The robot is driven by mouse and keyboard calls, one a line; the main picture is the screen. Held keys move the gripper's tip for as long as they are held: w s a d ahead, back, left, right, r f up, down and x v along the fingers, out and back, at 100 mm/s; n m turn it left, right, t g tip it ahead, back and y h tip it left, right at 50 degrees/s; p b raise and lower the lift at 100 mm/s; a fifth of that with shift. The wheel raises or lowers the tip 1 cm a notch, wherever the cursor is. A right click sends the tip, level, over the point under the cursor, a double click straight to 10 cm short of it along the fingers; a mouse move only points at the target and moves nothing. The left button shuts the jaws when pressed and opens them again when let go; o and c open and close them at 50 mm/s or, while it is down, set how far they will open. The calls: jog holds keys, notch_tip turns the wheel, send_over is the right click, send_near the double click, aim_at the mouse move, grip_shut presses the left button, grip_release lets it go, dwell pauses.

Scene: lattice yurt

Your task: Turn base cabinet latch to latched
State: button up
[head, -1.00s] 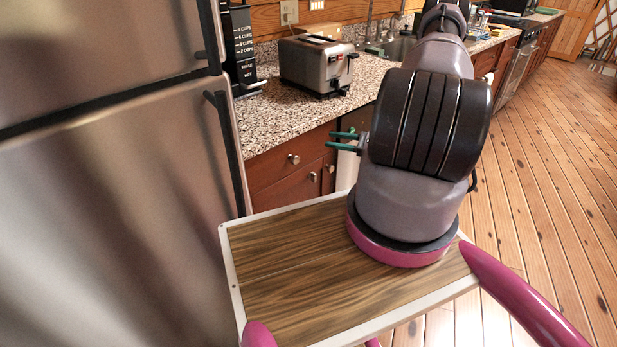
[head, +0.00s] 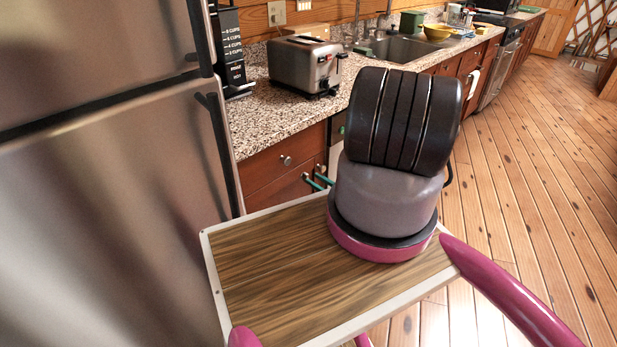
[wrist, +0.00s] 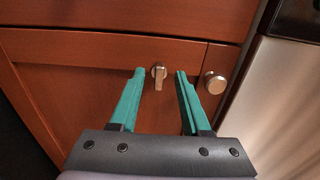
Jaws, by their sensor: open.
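The base cabinet latch (wrist: 159,75) is a small metal turn piece on the reddish-brown cabinet front (wrist: 85,95). In the wrist view its tab points down, nearly straight. My gripper (wrist: 159,73) has two teal fingers, open, with the latch showing between their tips, nearer the left one. Nothing is held, and I cannot tell whether a finger touches the latch. In the head view the teal fingertips (head: 312,177) are at the cabinet front below the drawer knob (head: 287,160); I cannot make out the latch there.
A round metal knob (wrist: 215,83) sits just right of the right finger. A steel appliance front (wrist: 284,105) stands beyond it. The fridge (head: 110,190) is close on the left in the head view. A toaster (head: 305,65) stands on the speckled counter (head: 262,118). Open wooden floor (head: 520,200) lies right.

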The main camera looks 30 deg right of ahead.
jog(key=shift+x, duration=1.95)
grip_shut()
